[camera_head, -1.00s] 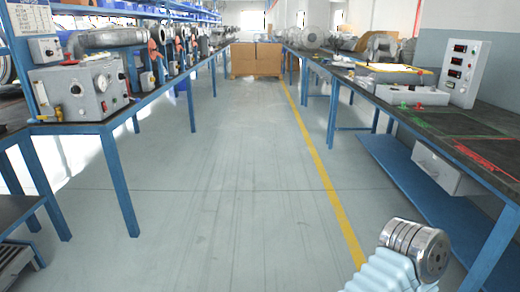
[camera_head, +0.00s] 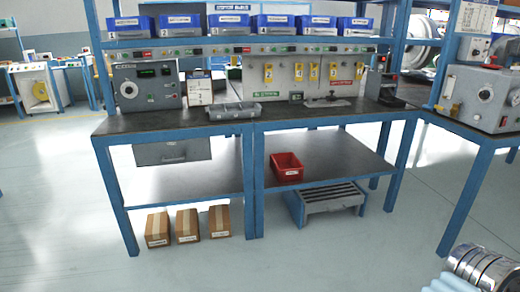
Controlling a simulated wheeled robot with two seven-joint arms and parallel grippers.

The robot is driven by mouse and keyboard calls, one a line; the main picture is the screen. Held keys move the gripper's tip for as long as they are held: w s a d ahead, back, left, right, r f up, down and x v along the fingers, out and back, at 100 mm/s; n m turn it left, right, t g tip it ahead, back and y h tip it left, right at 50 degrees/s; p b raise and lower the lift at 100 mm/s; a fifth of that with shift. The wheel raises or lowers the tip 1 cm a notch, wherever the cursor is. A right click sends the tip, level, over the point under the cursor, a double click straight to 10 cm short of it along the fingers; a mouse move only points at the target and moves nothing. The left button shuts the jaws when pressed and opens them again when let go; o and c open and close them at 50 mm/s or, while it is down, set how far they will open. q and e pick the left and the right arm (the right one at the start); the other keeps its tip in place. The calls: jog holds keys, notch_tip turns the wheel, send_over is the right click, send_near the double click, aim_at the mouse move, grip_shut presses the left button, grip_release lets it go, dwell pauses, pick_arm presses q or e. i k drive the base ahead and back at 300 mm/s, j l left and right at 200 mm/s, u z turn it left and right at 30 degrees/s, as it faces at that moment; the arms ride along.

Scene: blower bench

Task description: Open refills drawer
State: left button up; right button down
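A grey drawer (camera_head: 172,151) with a handle on its front hangs under the left half of the workbench top (camera_head: 160,122). It looks shut; I cannot read any label on it, so I cannot tell whether it is the refills drawer. No other drawer shows under this bench. Neither of my grippers is in view. Only a silver, ribbed part of my arm shows at the bottom right corner, well away from the bench.
Cardboard boxes (camera_head: 187,225) stand on the floor below the drawer. A red bin (camera_head: 286,167) sits on the lower shelf, with a grey step stool (camera_head: 330,201) beneath. Blue bins line the upper shelf. A grey tray (camera_head: 234,111) lies on the top. The floor in front is clear.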

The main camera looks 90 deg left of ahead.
aim_at(178, 152)
jog(key=u, duration=3.55)
jog(key=i+j, duration=0.1)
jog(key=i, duration=0.35)
jog(key=i+j+z, duration=0.1)
jog(key=i, duration=0.35)
jog(key=i+j, duration=0.15)
jog(key=i, duration=0.3)
jog(key=l+z, duration=0.05)
